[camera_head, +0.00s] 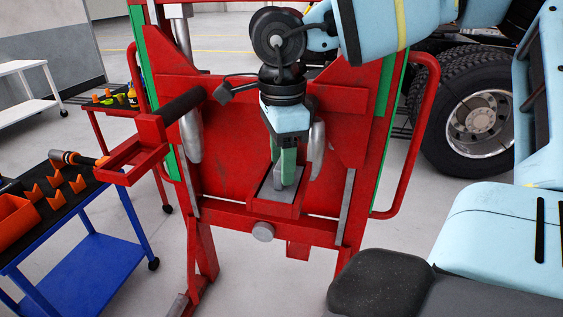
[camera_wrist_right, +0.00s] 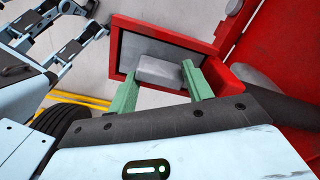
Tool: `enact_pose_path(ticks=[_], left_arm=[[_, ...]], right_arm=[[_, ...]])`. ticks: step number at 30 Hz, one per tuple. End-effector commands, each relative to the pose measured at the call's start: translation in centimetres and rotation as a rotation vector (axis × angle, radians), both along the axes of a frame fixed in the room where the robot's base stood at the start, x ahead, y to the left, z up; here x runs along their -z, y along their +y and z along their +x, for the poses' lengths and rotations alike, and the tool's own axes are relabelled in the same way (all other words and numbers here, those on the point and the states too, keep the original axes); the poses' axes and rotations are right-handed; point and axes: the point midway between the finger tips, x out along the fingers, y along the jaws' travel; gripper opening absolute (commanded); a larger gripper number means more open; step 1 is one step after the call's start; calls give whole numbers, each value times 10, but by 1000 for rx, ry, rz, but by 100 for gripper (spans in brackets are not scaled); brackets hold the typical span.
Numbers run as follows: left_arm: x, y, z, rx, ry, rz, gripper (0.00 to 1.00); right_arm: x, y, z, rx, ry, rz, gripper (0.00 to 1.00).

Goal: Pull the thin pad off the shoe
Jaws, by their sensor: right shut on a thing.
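The shoe (camera_head: 274,209) is a red, shallow, box-like holder low on the front of the red wheel lift. The thin pad (camera_head: 268,188) is a grey plate lying in it. In the right wrist view the pad (camera_wrist_right: 136,46) sits inside the red rim of the shoe (camera_wrist_right: 172,32), with a raised grey block (camera_wrist_right: 158,70) on it. My right gripper (camera_head: 283,180) reaches down over the pad. Its green fingers (camera_wrist_right: 158,84) are on both sides of the block and shut on it. The fingers hide part of the pad. My left gripper is not in view.
The red lift frame (camera_head: 230,150) rises close around my right arm. A red bracket with a black handle (camera_head: 183,103) sticks out at left. A blue cart (camera_head: 85,262) with orange parts stands at lower left. A truck wheel (camera_head: 477,118) is at back right.

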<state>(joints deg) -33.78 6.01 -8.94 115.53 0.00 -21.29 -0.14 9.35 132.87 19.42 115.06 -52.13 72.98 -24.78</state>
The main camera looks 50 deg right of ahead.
Motion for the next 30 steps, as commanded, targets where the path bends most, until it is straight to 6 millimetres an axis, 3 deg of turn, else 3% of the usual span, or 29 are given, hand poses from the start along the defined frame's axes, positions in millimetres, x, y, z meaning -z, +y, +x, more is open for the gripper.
enact_pose_path(ticks=[30], left_arm=[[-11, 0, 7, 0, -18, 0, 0]], right_arm=[[-27, 0, 0, 0, -3, -1, 23]])
